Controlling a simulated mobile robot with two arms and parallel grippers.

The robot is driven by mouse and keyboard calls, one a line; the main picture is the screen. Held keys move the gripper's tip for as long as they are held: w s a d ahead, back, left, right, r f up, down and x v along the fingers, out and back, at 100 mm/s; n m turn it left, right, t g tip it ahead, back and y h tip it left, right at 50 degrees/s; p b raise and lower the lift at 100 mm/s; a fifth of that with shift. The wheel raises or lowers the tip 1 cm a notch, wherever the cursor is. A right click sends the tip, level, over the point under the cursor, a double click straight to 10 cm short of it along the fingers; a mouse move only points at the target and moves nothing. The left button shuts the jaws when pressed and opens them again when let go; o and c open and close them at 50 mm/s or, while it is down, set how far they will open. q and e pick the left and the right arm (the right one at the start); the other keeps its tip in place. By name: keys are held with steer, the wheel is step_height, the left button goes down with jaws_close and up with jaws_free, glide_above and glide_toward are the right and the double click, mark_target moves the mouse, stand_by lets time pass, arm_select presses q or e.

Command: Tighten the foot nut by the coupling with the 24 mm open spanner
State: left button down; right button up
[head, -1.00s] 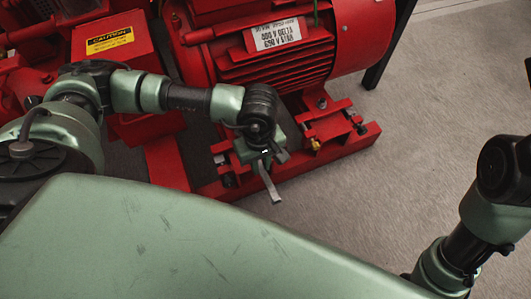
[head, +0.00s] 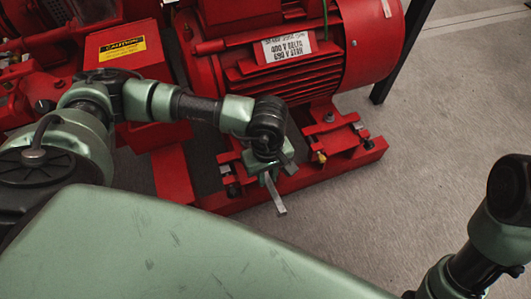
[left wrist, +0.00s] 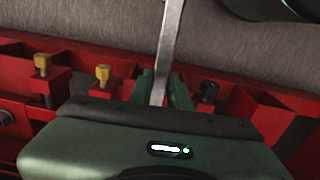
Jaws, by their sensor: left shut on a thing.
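My left gripper (head: 270,173) is shut on the grey steel spanner (head: 276,196), which sticks out from the jaws toward the front of the head view. In the left wrist view the spanner (left wrist: 168,45) rises from between the green fingers (left wrist: 160,88); its gripped end is hidden. The gripper is over the front rail of the red base, in front of the motor (head: 285,70). A dark bolt (left wrist: 207,92) shows right of the fingers in the left wrist view. The foot nut by the coupling cannot be clearly picked out; the left arm covers part of that area. My right gripper is out of view.
The red base (head: 340,165) carries the motor's right foot bolt (head: 329,117) and a brass-coloured bolt (head: 320,157). Yellow-headed bolts (left wrist: 103,75) stand left of the fingers in the wrist view. A red guard with a caution label (head: 115,48) is at left. Grey floor (head: 440,130) is clear at right.

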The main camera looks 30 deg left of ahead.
mark_target(277, 197)
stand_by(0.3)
arm_select(q)
steer(key=shift+d, duration=0.1)
steer(key=shift+s+d, duration=0.35)
steer(key=shift+d, duration=0.15)
steer(key=shift+s+d, duration=0.75)
steer(key=shift+d, duration=0.2)
steer(key=shift+s+d, duration=0.7)
steer(key=shift+d, duration=0.2)
steer(key=shift+w, duration=0.1)
steer(key=shift+w+a+r+n, duration=0.15)
steer(key=shift+w+n, duration=0.35)
steer(key=shift+w, duration=0.55)
